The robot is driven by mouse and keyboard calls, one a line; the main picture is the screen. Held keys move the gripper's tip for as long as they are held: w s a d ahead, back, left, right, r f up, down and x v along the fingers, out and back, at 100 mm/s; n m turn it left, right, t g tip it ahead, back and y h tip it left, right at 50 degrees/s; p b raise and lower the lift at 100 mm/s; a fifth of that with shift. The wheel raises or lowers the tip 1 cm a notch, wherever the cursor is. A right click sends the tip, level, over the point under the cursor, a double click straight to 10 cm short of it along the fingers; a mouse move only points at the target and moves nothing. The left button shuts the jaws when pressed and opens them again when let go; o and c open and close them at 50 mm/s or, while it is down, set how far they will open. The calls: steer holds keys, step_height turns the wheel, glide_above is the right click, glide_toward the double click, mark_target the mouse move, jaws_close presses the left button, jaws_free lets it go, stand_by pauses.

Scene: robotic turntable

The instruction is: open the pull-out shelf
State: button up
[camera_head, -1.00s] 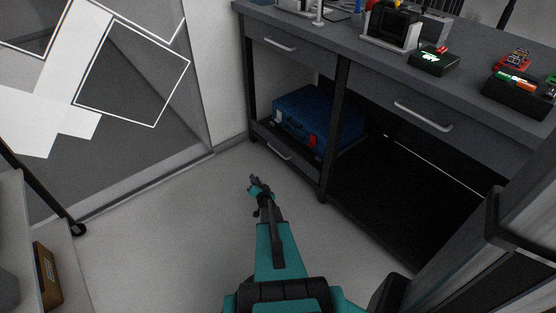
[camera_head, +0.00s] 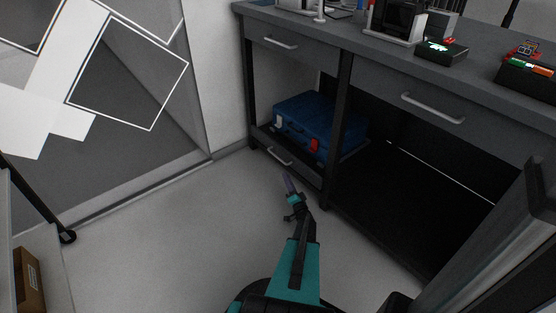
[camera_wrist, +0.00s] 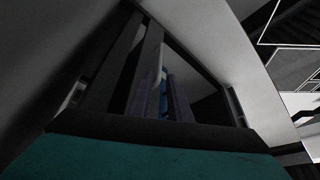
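The pull-out shelf (camera_head: 262,139) is the low dark shelf in the left bay under the bench. It is pushed in. Its silver bar handle (camera_head: 280,157) is on the front edge. A blue case (camera_head: 305,122) with red and white latches sits on the shelf. In the wrist view, the two purplish fingers (camera_wrist: 162,98) stand apart, with a narrow gap showing blue and a pale strip beyond. Contact with the handle cannot be made out.
An upper drawer (camera_head: 275,42) with a handle is above the shelf. A bench leg (camera_head: 333,130) stands to its right. A wide drawer (camera_head: 432,108) spans the right bay. The floor (camera_head: 170,220) in front is clear. A trolley (camera_head: 30,225) stands at left.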

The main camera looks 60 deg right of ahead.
mark_target(278, 158)
steer(key=b+x, duration=0.4)
steer(key=x, duration=0.8)
steer(key=shift+w+d, duration=0.2)
steer(key=shift+w+d+r, duration=0.3)
steer(key=shift+w+d, duration=0.05)
steer(key=shift+w, duration=0.1)
jaws_close()
